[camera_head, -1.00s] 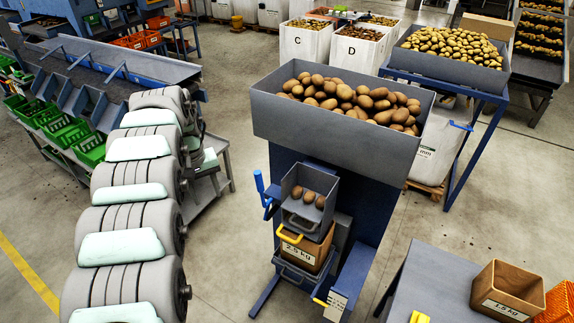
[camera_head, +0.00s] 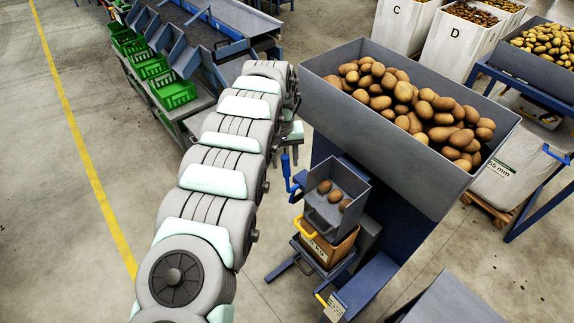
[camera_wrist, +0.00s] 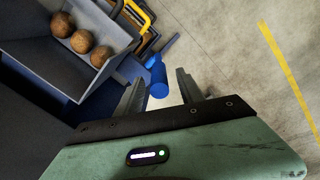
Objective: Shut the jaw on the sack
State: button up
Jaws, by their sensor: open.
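A blue upright lever (camera_head: 289,172) stands at the left side of a small grey weighing pan (camera_head: 334,198). Under the pan hangs a brown container (camera_head: 327,251) with a yellow handle (camera_head: 303,228); I cannot tell whether it is a sack or a box. In the wrist view, my gripper (camera_wrist: 161,77) is open, one finger on each side of the picture of the lever's blue grip (camera_wrist: 156,78). I cannot tell whether it touches the grip. In the head view, the gripper is mostly hidden by my arm.
A large grey hopper (camera_head: 340,112) full of potatoes stands above the pan, which holds several potatoes (camera_wrist: 82,42). A grey table (camera_head: 455,301) is at the lower right. Green crates (camera_head: 172,91) line a bench at the upper left. Floor is clear at left.

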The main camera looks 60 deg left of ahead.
aim_at(286, 168)
jog(key=shift+w+f+p, duration=0.2)
jog(key=shift+f+p, duration=0.15)
jog(key=shift+f, duration=1.85)
grip_shut()
